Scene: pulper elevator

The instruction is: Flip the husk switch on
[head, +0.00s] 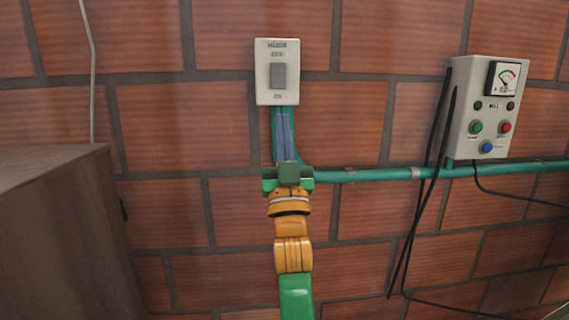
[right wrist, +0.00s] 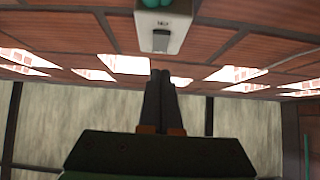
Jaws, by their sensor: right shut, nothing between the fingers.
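A pale switch box (head: 262,90) with a grey rocker (head: 278,76) is fixed to the brick wall, upper middle of the head view. Its small lettering is too blurred to read. My right gripper (head: 281,113) points up from below, its dark fingers shut together and empty, over the green conduit just under the box. In the right wrist view the shut fingertips (right wrist: 163,74) show below the box (right wrist: 174,41) and its rocker (right wrist: 160,40), with a visible gap between them. I cannot tell which way the rocker is set. My left gripper is not in view.
A control box (head: 467,133) with a gauge, lamps and buttons hangs at the right. A green pipe (head: 385,174) runs along the wall, and black cables (head: 425,205) hang there. A wooden cabinet (head: 65,235) stands at the left. The wall around the switch box is clear.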

